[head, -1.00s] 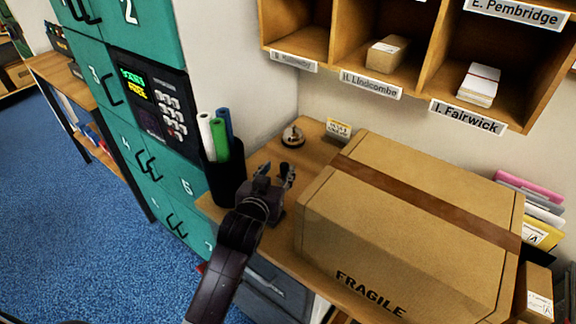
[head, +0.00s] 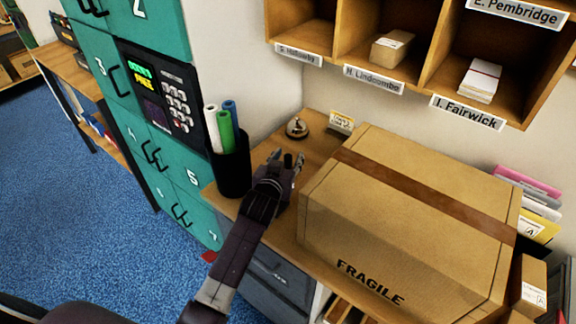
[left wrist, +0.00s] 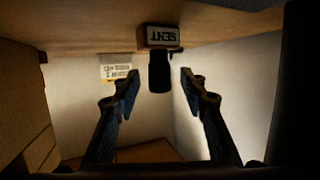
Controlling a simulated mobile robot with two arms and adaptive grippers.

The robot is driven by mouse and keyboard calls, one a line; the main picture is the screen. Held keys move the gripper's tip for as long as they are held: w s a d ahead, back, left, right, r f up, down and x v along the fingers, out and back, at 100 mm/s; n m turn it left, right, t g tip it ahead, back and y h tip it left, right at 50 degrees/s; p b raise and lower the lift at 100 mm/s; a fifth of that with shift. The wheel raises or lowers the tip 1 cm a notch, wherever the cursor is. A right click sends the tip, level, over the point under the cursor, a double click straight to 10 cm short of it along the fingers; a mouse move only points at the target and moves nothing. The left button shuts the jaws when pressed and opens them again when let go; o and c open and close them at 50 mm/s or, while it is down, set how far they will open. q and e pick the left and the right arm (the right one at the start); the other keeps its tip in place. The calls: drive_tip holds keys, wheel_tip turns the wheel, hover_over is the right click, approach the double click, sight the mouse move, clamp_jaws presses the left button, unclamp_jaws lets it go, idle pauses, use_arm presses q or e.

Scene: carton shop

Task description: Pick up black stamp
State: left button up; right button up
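The black stamp (left wrist: 159,72) shows in the left wrist view with a dark handle and a block marked "SENT", upside down in the picture. My left gripper (left wrist: 160,78) is open, with one finger on each side of the handle in that picture and visible gaps at both sides. In the head view my left gripper (head: 287,158) is over the wooden counter (head: 322,155), between the pen cup and the large carton. A small dark knob between its fingers there is probably the stamp's handle; the rest is hidden. My right gripper is not in view.
A large "FRAGILE" carton (head: 400,215) stands close to the right of the gripper. A black cup (head: 231,172) with rolled tubes stands at its left. A bell (head: 297,128) and a small card (head: 341,122) are behind. Pigeonholes (head: 345,35) hang above.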

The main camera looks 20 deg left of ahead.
sight(288, 155)
use_arm(q)
drive_tip(key=shift+c, duration=0.7)
drive_tip(key=shift+s, duration=0.1)
drive_tip(key=shift+c, duration=1.4)
clamp_jaws()
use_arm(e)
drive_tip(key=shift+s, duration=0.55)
use_arm(q)
drive_tip(key=shift+r, duration=0.1)
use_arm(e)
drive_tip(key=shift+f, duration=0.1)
use_arm(q)
drive_tip(key=shift+r, duration=0.3)
wheel_tip(288, 155, up, 19)
drive_tip(key=b, duration=0.1)
drive_tip(key=shift+b, duration=0.4)
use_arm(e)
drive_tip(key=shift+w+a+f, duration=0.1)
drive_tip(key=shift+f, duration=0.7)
use_arm(q)
drive_tip(key=shift+r, duration=0.1)
